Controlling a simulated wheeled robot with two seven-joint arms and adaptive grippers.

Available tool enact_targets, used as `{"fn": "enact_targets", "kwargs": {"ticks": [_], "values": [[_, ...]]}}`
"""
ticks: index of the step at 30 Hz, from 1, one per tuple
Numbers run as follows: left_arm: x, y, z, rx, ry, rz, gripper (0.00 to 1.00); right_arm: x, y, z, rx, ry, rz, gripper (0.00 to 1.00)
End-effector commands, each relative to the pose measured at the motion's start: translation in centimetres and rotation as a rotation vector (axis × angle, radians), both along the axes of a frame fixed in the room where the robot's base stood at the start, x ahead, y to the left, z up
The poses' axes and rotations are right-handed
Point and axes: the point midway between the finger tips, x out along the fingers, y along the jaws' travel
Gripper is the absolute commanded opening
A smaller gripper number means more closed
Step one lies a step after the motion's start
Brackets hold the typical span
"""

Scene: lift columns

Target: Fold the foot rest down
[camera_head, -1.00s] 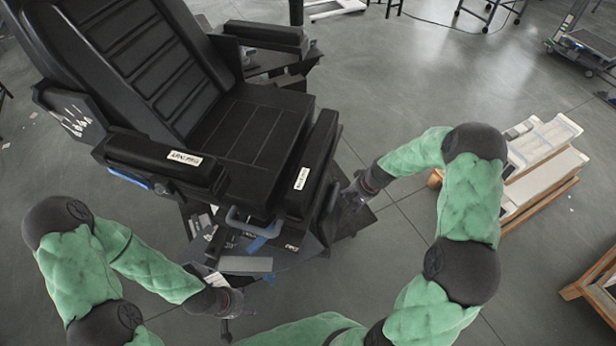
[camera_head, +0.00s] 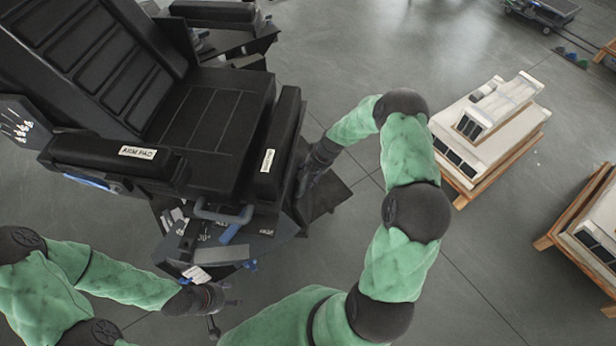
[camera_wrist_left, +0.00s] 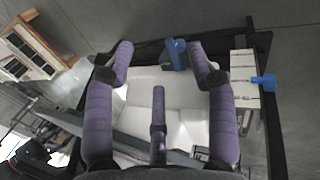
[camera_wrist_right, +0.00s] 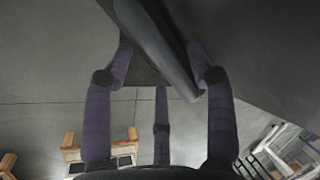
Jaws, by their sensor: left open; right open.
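The black chair (camera_head: 205,120) fills the upper left of the head view. A padded black bar (camera_head: 278,140) with a white label, too small to read, runs along its seat front. Below it a dark flat plate (camera_head: 328,192) sticks out to the right; I cannot tell for certain which part is the foot rest. My right gripper (camera_head: 304,182) is open beside the chair's front, close to this plate. In the right wrist view a dark long edge (camera_wrist_right: 165,45) runs between its fingers; contact is unclear. My left gripper (camera_head: 228,300) is open below the chair's base.
A grey-blue handle (camera_head: 222,212), a blue lever (camera_head: 236,230) and a grey bar (camera_head: 222,254) are on the chair's base. The arm pad (camera_head: 110,157) overhangs at left. Wooden-framed white units (camera_head: 490,130) stand at right. Open floor lies between.

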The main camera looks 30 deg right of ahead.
Motion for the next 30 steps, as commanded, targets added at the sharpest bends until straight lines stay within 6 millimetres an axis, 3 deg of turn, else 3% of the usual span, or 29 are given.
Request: {"fn": "enact_targets", "kwargs": {"ticks": [12,18,26,30], "values": [[0.0,0.0,-0.2,0.0,0.0,0.0,0.56,0.2,0.2,-0.7,0.0,0.0,0.0,0.56],[0.0,0.0,-0.2,0.0,0.0,0.0,0.56,0.2,0.2,-0.7,0.0,0.0,0.0,0.0],[0.0,0.0,-0.3,0.0,0.0,0.0,0.56,0.1,-0.1,-0.7,-0.001,-0.001,0.0,0.0],[0.0,0.0,-0.6,0.0,0.0,0.0,0.56,-0.1,-1.1,-0.7,-0.001,-0.002,-0.003,0.0]]}}
